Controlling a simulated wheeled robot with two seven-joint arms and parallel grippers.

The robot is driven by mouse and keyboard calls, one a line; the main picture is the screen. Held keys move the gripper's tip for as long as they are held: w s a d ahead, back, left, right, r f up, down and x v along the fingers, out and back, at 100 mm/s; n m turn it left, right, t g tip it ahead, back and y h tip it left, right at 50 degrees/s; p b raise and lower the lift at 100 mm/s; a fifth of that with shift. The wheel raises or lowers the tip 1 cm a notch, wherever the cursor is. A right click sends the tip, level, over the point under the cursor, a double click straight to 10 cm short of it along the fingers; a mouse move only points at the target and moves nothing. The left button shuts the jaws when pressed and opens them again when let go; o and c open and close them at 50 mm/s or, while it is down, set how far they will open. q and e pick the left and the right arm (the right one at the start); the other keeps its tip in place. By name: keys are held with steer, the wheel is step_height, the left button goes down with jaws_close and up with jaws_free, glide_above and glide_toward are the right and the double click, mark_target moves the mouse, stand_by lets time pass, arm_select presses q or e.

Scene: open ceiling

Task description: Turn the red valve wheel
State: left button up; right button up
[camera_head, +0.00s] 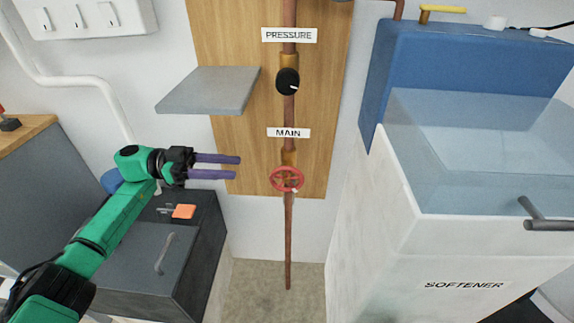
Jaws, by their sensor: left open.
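The red valve wheel (287,179) sits on a vertical copper pipe (288,230), just below the white MAIN label (288,133). A small pale mark shows at its lower right rim. My left gripper (239,167) is to the left of the wheel, with its two purple fingers pointing right toward it. The fingers are apart with nothing between them, and a gap separates their tips from the wheel. My right gripper is not in the view.
A black knob (288,81) sits under the PRESSURE label (289,35). A grey shelf (208,90) juts out above my left gripper. The white softener cabinet (450,250) stands right, a dark cabinet (150,260) lower left. Floor between them is clear.

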mark_target(275, 169)
arm_select(q)
steer(key=d, duration=1.3)
steer(key=shift+d, duration=0.2)
jaws_close()
